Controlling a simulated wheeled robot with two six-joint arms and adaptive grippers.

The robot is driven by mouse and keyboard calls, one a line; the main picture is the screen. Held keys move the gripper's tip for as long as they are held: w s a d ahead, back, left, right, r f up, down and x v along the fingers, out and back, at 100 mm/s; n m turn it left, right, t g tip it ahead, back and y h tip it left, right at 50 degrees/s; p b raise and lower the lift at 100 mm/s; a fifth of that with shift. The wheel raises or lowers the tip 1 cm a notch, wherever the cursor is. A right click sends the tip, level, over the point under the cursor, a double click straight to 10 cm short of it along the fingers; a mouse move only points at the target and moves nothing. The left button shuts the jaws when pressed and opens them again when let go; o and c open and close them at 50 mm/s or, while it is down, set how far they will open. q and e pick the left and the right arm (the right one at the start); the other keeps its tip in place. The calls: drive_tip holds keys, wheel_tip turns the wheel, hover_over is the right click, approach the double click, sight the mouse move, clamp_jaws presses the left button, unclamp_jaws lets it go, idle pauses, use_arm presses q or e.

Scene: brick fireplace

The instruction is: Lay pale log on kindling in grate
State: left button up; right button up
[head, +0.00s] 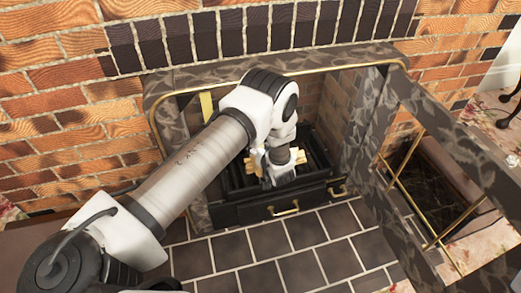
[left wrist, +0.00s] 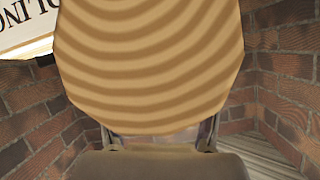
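The pale log (left wrist: 150,65) fills much of the left wrist view, its ringed end facing the camera. My left gripper (left wrist: 160,145) has a finger base at each side of its lower edge; the fingertips are hidden behind the log, which looks gripped. In the head view my left gripper (head: 278,172) reaches down into the black grate (head: 316,172). Pale wood pieces (head: 310,156) show beside the gripper in the grate; which is kindling and which is log I cannot tell. My right gripper is in neither view.
A marbled surround (head: 160,100) frames the brick firebox. A brass-barred screen panel (head: 415,192) stands to the right. A drawer front with brass handles (head: 285,208) lies below the grate. The dark tiled hearth (head: 270,245) is clear. A lettered white label (left wrist: 22,25) shows at upper left.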

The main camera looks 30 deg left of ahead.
use_arm(q)
drive_tip(key=shift+o, duration=1.1)
drive_tip(key=shift+r, duration=0.25)
drive_tip(key=p+v, duration=0.4)
drive_tip(key=v, duration=0.8)
drive_tip(key=s+f+m+g+h, duration=0.2)
drive_tip(key=s+f+h, duration=0.1)
drive_tip(key=s, duration=0.4)
drive_tip(key=s+f+m+g+h, duration=0.1)
drive_tip(key=s+f+m+h, duration=0.1)
drive_tip(key=s+f, duration=0.35)
drive_tip(key=s+d+r+m+g+h, duration=0.1)
drive_tip(key=s+d+g+h, duration=0.1)
drive_tip(key=s, duration=0.7)
drive_tip(key=s+d+r+m+g+h, duration=0.1)
drive_tip(key=s+d+g+h, duration=0.1)
drive_tip(key=s, duration=0.7)
drive_tip(key=shift+s+d+r+m+g+h, duration=0.2)
drive_tip(key=shift+d+r+m+g+h, duration=0.15)
drive_tip(key=shift+d+h, duration=0.4)
drive_tip(key=shift+d+f+y, duration=0.1)
drive_tip(key=shift+y, duration=0.15)
